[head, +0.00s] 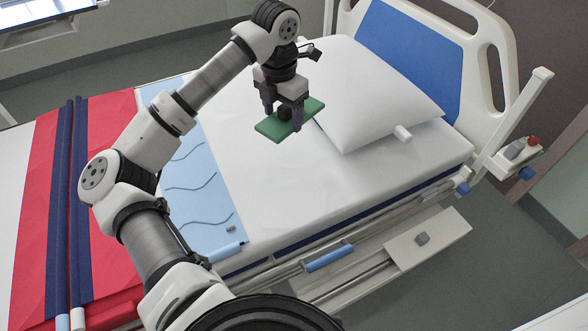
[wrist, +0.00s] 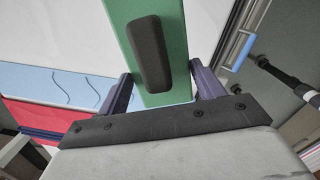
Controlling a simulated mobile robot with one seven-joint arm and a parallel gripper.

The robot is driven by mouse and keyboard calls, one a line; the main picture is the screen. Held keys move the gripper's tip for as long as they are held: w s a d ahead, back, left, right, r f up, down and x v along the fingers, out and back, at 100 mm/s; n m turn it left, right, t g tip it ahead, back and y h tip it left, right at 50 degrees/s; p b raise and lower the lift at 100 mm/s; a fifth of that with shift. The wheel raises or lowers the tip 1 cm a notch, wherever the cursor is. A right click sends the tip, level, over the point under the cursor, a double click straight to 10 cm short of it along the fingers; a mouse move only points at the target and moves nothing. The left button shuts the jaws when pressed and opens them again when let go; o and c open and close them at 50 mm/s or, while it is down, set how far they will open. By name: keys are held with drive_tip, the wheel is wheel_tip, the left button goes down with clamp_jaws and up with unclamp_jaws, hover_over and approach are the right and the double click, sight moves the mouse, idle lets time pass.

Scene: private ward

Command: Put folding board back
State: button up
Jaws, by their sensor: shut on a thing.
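A flat green board (head: 268,128) with a black block on it is at my gripper (head: 283,112), above the white bed sheet. I take it for the folding board. My gripper points down and is shut on it. In the wrist view the green board (wrist: 119,10) runs between my two fingers (wrist: 162,82), with the black block (wrist: 148,53) on its face. Whether the fingers press the board's edges or the block is hard to tell. The board looks clear of the sheet, but the gap is hard to judge.
The bed (head: 300,190) has a pillow (head: 372,95) beside the board and a blue-and-white headboard (head: 410,45). A light blue pad (head: 195,170) and red-and-navy cover (head: 110,150) lie to the left. A side rail with a blue grip (head: 330,258) and a pale shelf (head: 440,235) flank the near side.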

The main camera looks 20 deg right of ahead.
sight(285, 178)
wheel_tip(285, 178, down, 20)
drive_tip(key=shift+r+p, duration=0.1)
drive_tip(key=shift+p, duration=0.7)
drive_tip(key=shift+f, duration=0.25)
drive_tip(key=o, duration=1.7)
drive_tip(key=shift+o, duration=0.2)
drive_tip(key=shift+r, duration=0.1)
drive_tip(key=shift+r, duration=0.25)
wheel_tip(285, 178, up, 12)
drive_tip(key=b, duration=0.1)
drive_tip(key=shift+s+a+f, duration=0.15)
drive_tip(key=shift+s+a, duration=0.05)
drive_tip(key=shift+s, duration=0.1)
